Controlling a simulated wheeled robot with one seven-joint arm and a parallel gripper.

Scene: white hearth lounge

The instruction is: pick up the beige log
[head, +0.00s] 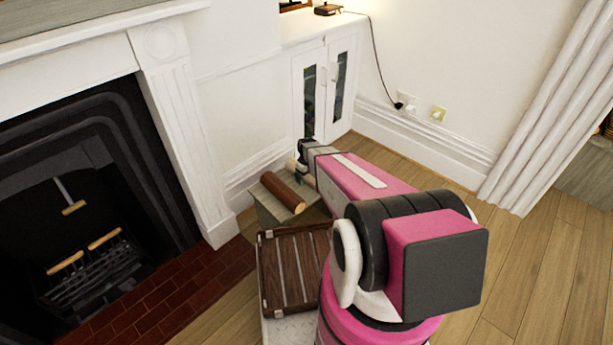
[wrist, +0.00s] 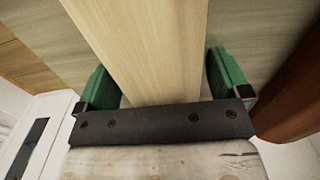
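The beige log (wrist: 150,50) runs from the top of the wrist view down to my gripper's dark bar. In the head view only a small pale part of the beige log (head: 291,166) shows, behind a brown log and beside my arm. My gripper (wrist: 164,70) has its two green fingers spread wide, one on each side of the beige log. The fingers are very close to its sides; firm contact is not visible. In the head view the fingertips are hidden by my own arm.
A brown log (head: 283,192) lies beside the beige log on a wooden box (head: 268,212); it also shows at right in the wrist view (wrist: 298,98). A dark slatted case (head: 290,268) stands in front. The fireplace (head: 75,215) is left, a white cabinet (head: 342,90) behind.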

